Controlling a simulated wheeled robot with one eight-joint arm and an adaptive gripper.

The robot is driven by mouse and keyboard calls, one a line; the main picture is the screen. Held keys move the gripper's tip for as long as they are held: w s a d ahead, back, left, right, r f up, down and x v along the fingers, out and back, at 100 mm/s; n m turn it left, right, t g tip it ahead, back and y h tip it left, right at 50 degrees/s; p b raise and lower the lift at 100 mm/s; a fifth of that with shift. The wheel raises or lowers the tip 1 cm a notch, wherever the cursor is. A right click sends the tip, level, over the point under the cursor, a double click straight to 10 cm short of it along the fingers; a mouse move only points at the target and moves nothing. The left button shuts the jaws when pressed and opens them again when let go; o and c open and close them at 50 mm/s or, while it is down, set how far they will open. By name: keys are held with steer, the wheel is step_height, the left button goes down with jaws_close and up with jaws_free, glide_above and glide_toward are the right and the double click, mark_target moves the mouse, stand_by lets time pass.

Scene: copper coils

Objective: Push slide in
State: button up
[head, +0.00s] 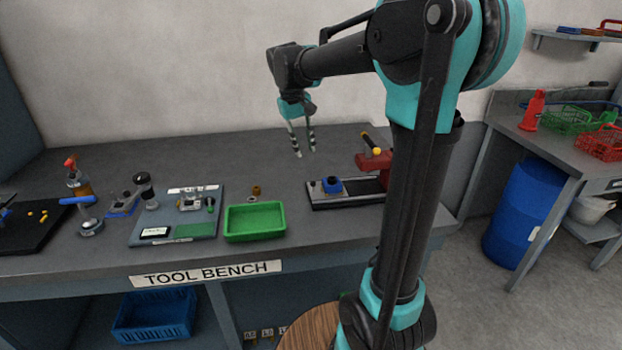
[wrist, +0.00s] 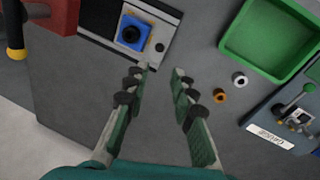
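A blue square block with a dark round centre (head: 332,184) sits on a flat black and silver base (head: 352,196) on the bench. A red body (head: 373,172) with a yellow-tipped handle (head: 371,144) stands at the right end of that base. I cannot tell for sure which part is the slide. In the wrist view the blue block (wrist: 122,33) is just beyond my left fingertip, with the red body (wrist: 62,14) at upper left. My gripper (head: 304,152) is above the bench, behind the base, touching nothing. The wrist view shows its fingers (wrist: 163,72) apart and empty.
A green tray (head: 255,237) stands left of the base. A small brass ring (head: 256,190) and a pale ring (wrist: 239,80) lie near it. The bench behind the base is clear.

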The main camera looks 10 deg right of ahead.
mark_target(313, 182)
steer(key=f, duration=0.4)
steer(key=d+f, duration=0.1)
steer(key=f, duration=0.3)
steer(key=d+f, duration=0.1)
steer(key=f, duration=0.3)
steer(key=shift+w+d+f, duration=0.1)
steer(key=shift+w+d, duration=0.1)
jaws_close()
